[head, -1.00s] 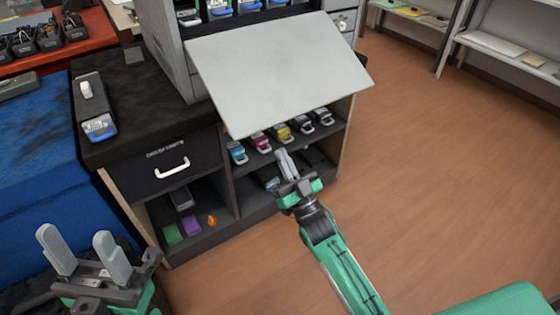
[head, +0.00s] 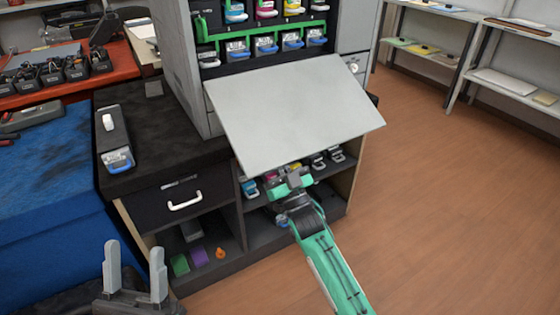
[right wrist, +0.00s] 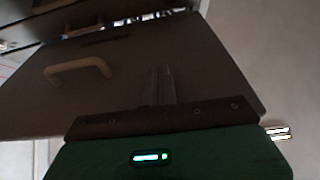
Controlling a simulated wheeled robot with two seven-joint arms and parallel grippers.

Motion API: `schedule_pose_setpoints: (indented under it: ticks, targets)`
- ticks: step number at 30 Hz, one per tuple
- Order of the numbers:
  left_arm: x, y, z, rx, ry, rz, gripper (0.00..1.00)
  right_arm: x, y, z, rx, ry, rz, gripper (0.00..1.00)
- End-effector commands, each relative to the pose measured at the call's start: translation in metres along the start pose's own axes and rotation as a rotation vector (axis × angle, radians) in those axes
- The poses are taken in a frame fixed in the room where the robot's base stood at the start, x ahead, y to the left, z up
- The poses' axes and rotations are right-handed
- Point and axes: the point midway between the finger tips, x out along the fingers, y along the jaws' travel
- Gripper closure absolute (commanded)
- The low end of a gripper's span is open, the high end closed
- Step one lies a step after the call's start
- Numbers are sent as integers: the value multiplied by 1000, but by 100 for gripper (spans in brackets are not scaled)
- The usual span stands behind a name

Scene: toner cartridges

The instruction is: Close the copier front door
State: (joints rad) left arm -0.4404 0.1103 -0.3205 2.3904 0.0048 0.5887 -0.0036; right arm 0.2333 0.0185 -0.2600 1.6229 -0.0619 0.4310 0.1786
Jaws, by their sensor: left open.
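The copier front door (head: 290,112) is a light grey panel. It hangs open, sloping outward and down from the copier (head: 185,60), with the toner bays above it uncovered. My right gripper (right wrist: 158,86) is below the door's lower edge in the head view, its fingers hidden behind the panel. In the right wrist view its fingers look close together and empty, in front of a dark panel with a bar handle (right wrist: 78,68), seemingly the door's underside. I cannot tell whether they touch it. My left gripper (head: 135,275) is open and empty at the lower left.
Toner cartridges (head: 265,43) with coloured handles sit in the copier bays. The black cabinet (head: 150,165) below has a drawer and shelves holding more cartridges. A dark cartridge (head: 114,135) lies on its top. The wooden floor (head: 450,190) at right is clear.

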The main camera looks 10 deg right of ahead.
Motion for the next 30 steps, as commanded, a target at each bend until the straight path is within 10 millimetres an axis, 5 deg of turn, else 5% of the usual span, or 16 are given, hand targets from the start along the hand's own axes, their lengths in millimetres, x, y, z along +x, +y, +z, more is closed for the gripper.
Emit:
schedule_pose_setpoints:
  ticks: [13,25,30]
  targets:
    - [48,3,-33,-1,-7,0,45,41,-1,-54,1,7,-1,100]
    - [50,3,-34,-1,-7,0,45,42,-1,-56,0,6,-1,100]
    - [64,3,-44,-1,-6,0,45,51,-1,-72,0,7,-1,100]
